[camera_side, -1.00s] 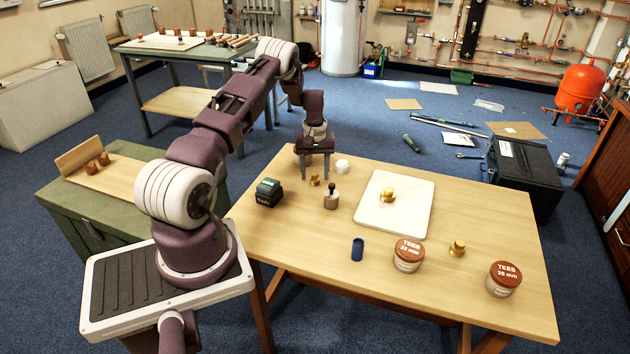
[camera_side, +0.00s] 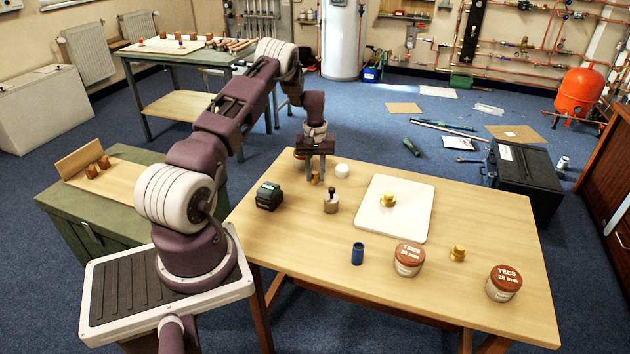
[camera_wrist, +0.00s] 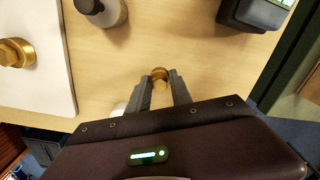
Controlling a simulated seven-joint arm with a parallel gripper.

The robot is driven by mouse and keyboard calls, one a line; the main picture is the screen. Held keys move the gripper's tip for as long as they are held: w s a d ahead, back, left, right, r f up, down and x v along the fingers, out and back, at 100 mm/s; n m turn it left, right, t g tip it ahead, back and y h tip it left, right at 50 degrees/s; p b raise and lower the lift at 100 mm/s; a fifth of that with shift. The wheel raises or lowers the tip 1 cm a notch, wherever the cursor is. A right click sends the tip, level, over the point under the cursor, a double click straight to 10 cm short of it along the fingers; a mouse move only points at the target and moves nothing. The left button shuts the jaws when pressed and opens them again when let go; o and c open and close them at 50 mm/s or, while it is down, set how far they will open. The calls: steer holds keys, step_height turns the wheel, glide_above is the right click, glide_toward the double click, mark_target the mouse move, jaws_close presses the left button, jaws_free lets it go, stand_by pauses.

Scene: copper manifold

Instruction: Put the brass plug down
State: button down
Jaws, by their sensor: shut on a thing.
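My gripper (camera_side: 315,179) is low at the far left of the wooden table. It is shut on a small brass plug (camera_wrist: 159,74), whose round end shows between the fingers in the wrist view. The fingers hide much of the plug in the side view (camera_side: 316,177). The plug is at or very near the table top; I cannot tell if it touches. A larger brass fitting (camera_side: 388,199) sits on the white board (camera_side: 412,222), and another brass fitting (camera_side: 457,253) stands on the table at the right.
Near my gripper are a white round piece (camera_side: 342,170), a grey pot with a black top (camera_side: 331,203) and a dark box-shaped device (camera_side: 269,196). A blue cylinder (camera_side: 357,253) and two tubs labelled TEES (camera_side: 408,262) stand nearer the front. Bare wood lies between them.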

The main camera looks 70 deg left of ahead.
steer(key=r, duration=0.7)
steer(key=shift+w+d+r, duration=0.2)
steer(key=shift+w, duration=0.1)
steer(key=w+d+r, duration=0.1)
steer(key=w+d, duration=0.8)
steer(key=d, duration=0.1)
steer(key=m, duration=0.1)
glide_above(404, 218)
steer(key=a, duration=0.1)
steer(key=f, duration=0.9)
steer(key=shift+d, duration=0.4)
steer(key=shift+f, duration=0.1)
steer(key=shift+f, duration=0.15)
steer(key=c, duration=1.1)
jaws_free()
steer(key=shift+c, duration=0.2)
